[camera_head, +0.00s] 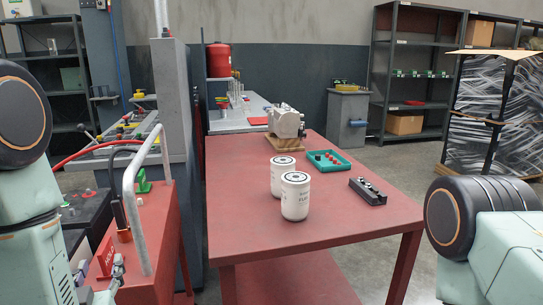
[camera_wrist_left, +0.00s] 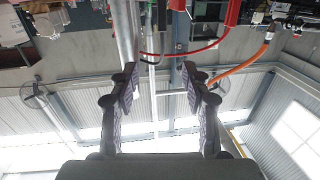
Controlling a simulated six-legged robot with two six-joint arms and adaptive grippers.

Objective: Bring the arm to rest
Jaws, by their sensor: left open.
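My left gripper (camera_wrist_left: 160,85) is open in the left wrist view, with its two padded fingers apart and nothing between them. That view is upside down, with the roof at the bottom. In the head view, part of my left gripper (camera_head: 100,284) shows low at the left, beside the red cart (camera_head: 155,235) and its grey rail. My left arm (camera_head: 35,235) comes in along the left edge. My right arm (camera_head: 490,235) shows at the lower right; its gripper is out of the picture.
A red table (camera_head: 320,228) holds two white filters (camera_head: 295,197), a teal tray (camera_head: 327,162), a black block (camera_head: 368,191) and a grey metal part (camera_head: 286,122) on a wooden board. Shelves (camera_head: 415,70) stand behind. A red hose (camera_wrist_left: 190,48) crosses near the left fingers in the wrist picture.

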